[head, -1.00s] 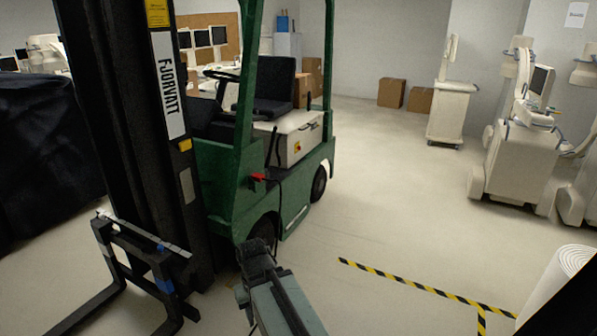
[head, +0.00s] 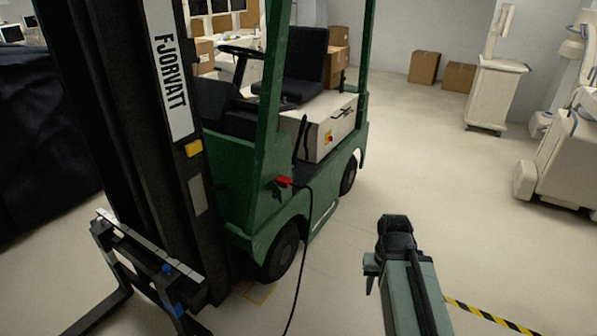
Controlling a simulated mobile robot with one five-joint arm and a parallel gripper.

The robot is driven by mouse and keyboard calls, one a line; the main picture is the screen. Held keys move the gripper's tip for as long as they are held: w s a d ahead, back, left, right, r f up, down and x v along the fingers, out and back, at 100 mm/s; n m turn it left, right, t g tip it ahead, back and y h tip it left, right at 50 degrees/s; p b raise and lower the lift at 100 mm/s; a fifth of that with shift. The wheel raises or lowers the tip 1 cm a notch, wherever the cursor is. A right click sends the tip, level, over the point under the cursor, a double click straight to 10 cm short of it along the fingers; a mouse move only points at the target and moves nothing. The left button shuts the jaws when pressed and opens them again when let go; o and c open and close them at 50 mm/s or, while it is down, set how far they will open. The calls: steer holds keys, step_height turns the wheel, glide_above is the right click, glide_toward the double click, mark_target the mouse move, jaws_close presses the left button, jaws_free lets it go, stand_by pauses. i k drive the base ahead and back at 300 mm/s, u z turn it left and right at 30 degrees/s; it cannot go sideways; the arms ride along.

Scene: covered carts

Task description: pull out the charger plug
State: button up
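A red charger plug (head: 284,181) sits on the green side of the forklift (head: 237,170), low beside the front post. A black cable (head: 308,215) runs from it down to the floor and out of the bottom edge. My arm rises from the bottom right of the head view, and my gripper (head: 371,268) is at its far end, small and dark. It is to the right of the plug and cable and well apart from both. Its fingers are not clear enough to show whether they are open or shut.
The forklift's dark mast (head: 135,130) and forks (head: 105,300) stand at the left. A dark covered shape (head: 40,150) is behind them. White medical carts (head: 495,95) and cardboard boxes (head: 424,68) are at the back right.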

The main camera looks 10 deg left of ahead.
mark_target(285, 182)
steer(key=u, duration=0.05)
steer(key=i, duration=0.95)
steer(key=u, duration=0.8)
steer(key=i, duration=0.7)
steer(key=u, duration=0.7)
steer(key=k, duration=0.9)
steer(key=u, duration=0.2)
steer(key=i, duration=0.85)
steer(key=z, duration=0.05)
